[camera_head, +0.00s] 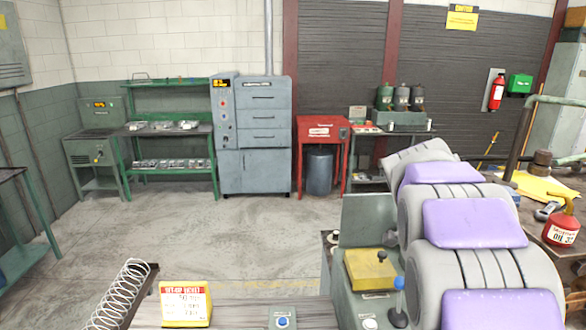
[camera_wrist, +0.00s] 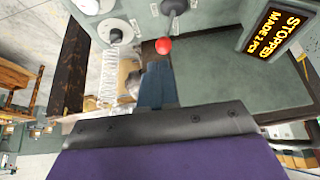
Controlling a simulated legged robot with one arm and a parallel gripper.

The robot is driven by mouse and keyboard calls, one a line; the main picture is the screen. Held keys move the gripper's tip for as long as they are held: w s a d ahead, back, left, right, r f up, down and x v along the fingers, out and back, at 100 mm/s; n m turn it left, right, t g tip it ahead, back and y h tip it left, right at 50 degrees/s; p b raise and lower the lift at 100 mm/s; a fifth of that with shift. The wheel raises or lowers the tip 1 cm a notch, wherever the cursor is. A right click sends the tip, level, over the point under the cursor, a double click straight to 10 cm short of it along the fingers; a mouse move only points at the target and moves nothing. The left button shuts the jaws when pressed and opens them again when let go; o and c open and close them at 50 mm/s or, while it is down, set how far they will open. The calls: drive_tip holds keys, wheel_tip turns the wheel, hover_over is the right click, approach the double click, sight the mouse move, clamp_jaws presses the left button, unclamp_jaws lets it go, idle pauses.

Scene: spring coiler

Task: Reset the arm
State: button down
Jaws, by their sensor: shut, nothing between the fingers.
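My arm (camera_head: 470,225) fills the right of the head view, folded in grey links with purple pads; its gripper end does not show there. In the wrist view, a purple part with a black screwed edge, mine, covers the bottom. My gripper (camera_wrist: 157,88) shows beyond that edge as a narrow blue-grey tip, shut and empty. It points towards a green-grey machine panel, near a red knob (camera_wrist: 163,45). A coil spring (camera_wrist: 110,75) shows left of the tip. I cannot tell whether anything touches the gripper.
The wrist view shows a lit display (camera_wrist: 275,32) reading "STOPPED MADE 2 PCS". A red oil can (camera_head: 562,225) stands right. The middle floor is clear.

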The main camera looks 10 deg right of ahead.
drive_tip(key=s+a+f+n+g+y, duration=0.1)
drive_tip(key=s+a+f+n+y, duration=0.1)
drive_tip(key=s+a+f+n, duration=0.3)
drive_tip(key=s+a+f+n+y, duration=0.3)
drive_tip(key=s+a+f+n, duration=0.3)
drive_tip(key=s+a+n, duration=0.7)
drive_tip(key=s+a, duration=0.4)
drive_tip(key=s, duration=0.8)
drive_tip(key=shift+a+f+n+g+y, duration=0.2)
drive_tip(key=shift+a+n+g+y, duration=0.1)
drive_tip(key=shift+a+g, duration=0.1)
drive_tip(key=shift+s+a, duration=0.1)
drive_tip(key=shift+a, duration=0.2)
drive_tip(key=shift+d, duration=0.15)
